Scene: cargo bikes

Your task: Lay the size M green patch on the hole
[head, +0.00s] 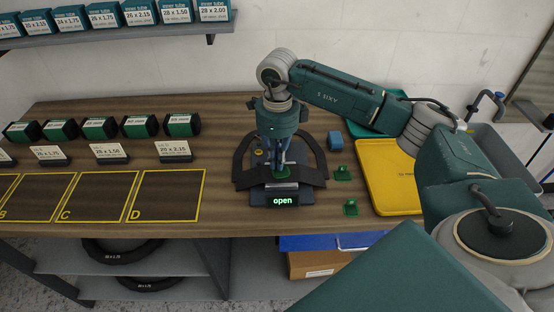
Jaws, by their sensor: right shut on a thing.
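My right gripper (281,165) points down over the dark press-like device (262,199), whose display reads "open". It is shut on a small green patch (279,175), just above the black inner tube (311,178). The tube lies across the device and loops behind it. The fingers hide the hole, and I cannot tell whether the patch touches the tube. I cannot read a size on the held patch. Two other green patches lie to the right, one farther back (343,173) and one nearer (350,207). My left gripper is not in view.
A yellow tray (385,180) and a green tray (372,128) lie at the right. A blue block (335,141) stands behind the patches. A shelf of tube boxes (140,13) hangs above.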

